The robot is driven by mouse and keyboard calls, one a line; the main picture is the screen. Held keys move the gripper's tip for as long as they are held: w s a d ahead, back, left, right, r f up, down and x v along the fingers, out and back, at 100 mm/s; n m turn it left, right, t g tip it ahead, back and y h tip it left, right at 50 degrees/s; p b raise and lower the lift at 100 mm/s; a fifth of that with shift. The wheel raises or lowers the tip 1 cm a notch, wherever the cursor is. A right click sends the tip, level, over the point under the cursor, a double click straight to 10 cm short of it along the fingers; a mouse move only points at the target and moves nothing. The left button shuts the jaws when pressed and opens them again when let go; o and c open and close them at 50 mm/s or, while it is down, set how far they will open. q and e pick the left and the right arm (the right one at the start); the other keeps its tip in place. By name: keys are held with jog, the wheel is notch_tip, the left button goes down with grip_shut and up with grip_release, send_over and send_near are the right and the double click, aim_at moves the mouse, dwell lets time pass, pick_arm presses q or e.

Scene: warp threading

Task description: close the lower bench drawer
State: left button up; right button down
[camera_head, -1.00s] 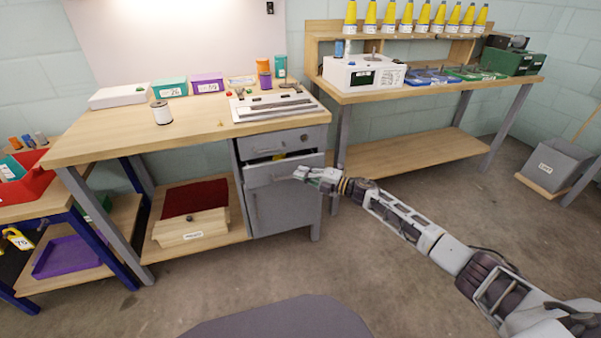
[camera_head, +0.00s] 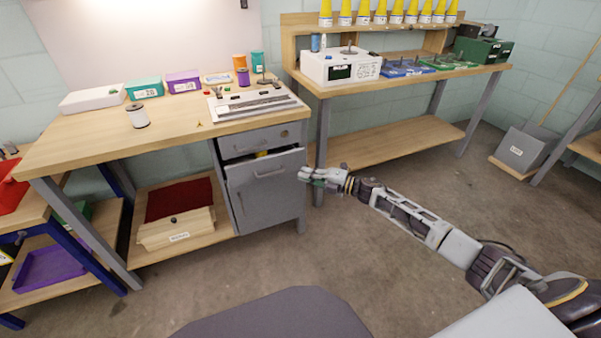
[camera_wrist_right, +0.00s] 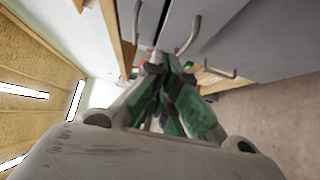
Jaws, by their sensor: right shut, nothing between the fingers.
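The lower bench drawer (camera_head: 280,167) is the grey drawer under the bench's right end. It stands partly open, with a dark gap along its top and something yellow inside. Its bar handle (camera_head: 269,174) is on the front. The closed-looking upper drawer (camera_head: 258,140) is above it. My right gripper (camera_head: 304,174) is at the right edge of the lower drawer's front; I cannot tell whether it touches. In the right wrist view its fingers (camera_wrist_right: 166,62) are together and empty, near grey fronts with bar handles (camera_wrist_right: 189,37). My left gripper is not in view.
A grey cabinet door (camera_head: 268,204) is below the drawer. The wooden bench top (camera_head: 85,142) holds boxes and spools. A second bench (camera_head: 420,83) stands right, with a low shelf (camera_head: 400,143). The floor (camera_head: 400,270) in front is open.

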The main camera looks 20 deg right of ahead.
jog(key=shift+s+d, duration=0.2)
